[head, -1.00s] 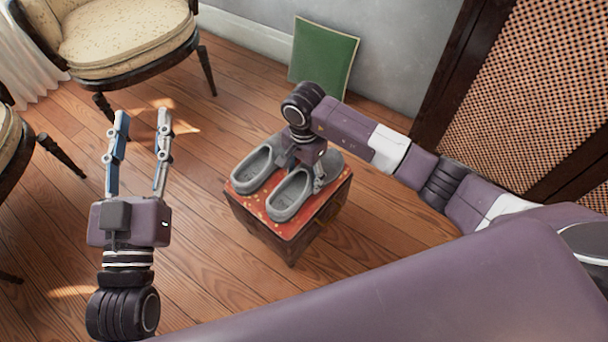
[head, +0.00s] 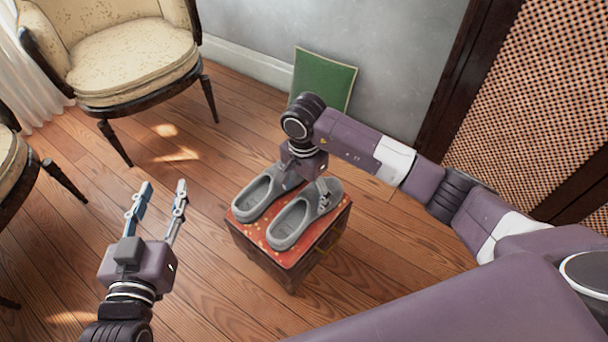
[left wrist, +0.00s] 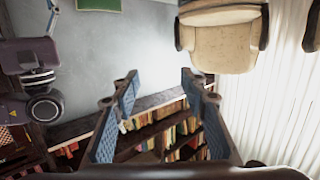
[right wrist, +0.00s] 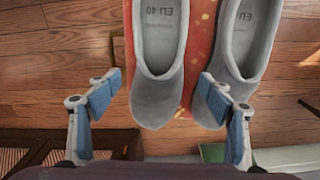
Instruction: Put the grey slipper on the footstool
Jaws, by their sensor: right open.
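Two grey slippers stand side by side on the red patterned top of a small wooden footstool (head: 285,272). The nearer slipper (head: 283,232) and the farther slipper (head: 254,197) both rest flat in the head view. In the right wrist view one slipper (right wrist: 158,105) shows between the open fingers of my right gripper (right wrist: 160,82), and the other slipper (right wrist: 240,60) is to its right. My right gripper is at the toe ends; the head view partly hides its fingers. My left gripper (head: 163,190) is open and empty, left of the footstool and apart from it.
A cream armchair (head: 130,55) stands at the back left, with part of another chair at the left edge. A green panel (head: 325,78) leans on the wall. A cabinet with woven panels (head: 550,90) is at right. Wooden floor around the footstool is clear.

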